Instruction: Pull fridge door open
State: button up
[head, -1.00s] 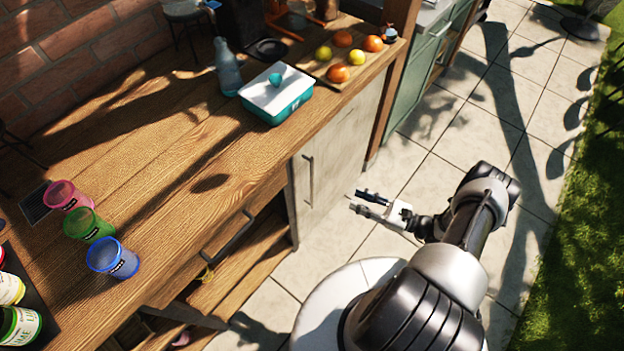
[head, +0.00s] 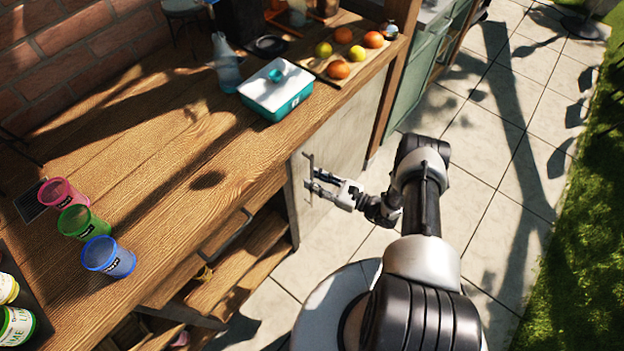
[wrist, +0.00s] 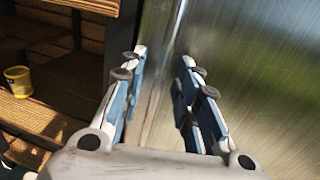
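The fridge door (head: 345,135) is a pale metal panel under the counter, and it looks shut. It fills the right of the wrist view (wrist: 265,60) as brushed, reflective metal. Its thin upright handle (head: 309,163) is near the door's left edge. My gripper (head: 307,179) is at the handle with its fingers apart. In the wrist view a bright upright strip, seemingly the handle (wrist: 171,35), runs between the two open fingers (wrist: 163,58). I cannot tell whether either finger touches it.
Open shelves (head: 240,265) are left of the fridge, with a yellow cup (wrist: 18,80). Paved floor (head: 480,150) is clear to the right.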

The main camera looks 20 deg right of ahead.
jog(key=shift+w+a, duration=0.4)
jog(key=shift+a, duration=0.1)
jog(key=shift+c, duration=0.5)
grip_shut()
